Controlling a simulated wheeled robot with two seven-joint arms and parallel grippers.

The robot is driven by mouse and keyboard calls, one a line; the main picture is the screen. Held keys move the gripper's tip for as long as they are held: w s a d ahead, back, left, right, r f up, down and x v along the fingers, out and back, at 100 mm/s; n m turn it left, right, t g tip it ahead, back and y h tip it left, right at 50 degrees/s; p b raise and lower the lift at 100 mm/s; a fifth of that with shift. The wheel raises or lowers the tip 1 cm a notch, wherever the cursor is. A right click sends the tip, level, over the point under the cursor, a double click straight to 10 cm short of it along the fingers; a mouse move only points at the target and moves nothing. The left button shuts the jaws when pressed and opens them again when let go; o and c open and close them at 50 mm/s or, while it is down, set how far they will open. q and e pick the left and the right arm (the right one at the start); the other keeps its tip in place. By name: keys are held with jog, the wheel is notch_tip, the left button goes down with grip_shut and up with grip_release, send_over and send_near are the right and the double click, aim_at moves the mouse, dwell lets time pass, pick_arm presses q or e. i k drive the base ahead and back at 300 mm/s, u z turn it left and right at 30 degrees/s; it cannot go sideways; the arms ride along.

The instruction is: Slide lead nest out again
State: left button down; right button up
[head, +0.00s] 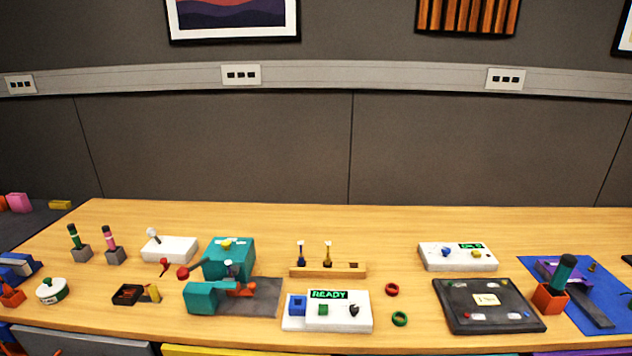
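I cannot tell for certain which thing is the lead nest. A teal block (203,298) sits at the front edge of a dark grey mat (262,302), with a red-orange part (241,290) beside it. A larger teal box (232,250) stands just behind, with a yellow piece on top and a red ball knob (183,273) at its left. A white panel (298,325) with a green READY display (328,294) carries a blue block, a green block and a dark knob. Neither of my grippers is in view.
A wooden rack (312,271) holds two upright tools. Red (391,289) and green (400,319) rings lie right of the panel. A dark board (457,308), a second white panel (432,261) and a blue mat (590,313) are further right. The back middle of the table is clear.

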aim_at(250, 291)
jog(key=z, duration=0.05)
jog(key=k, duration=0.5)
jog(key=z, duration=2.1)
jog(key=i, duration=1.2)
jog(key=u, duration=2.15)
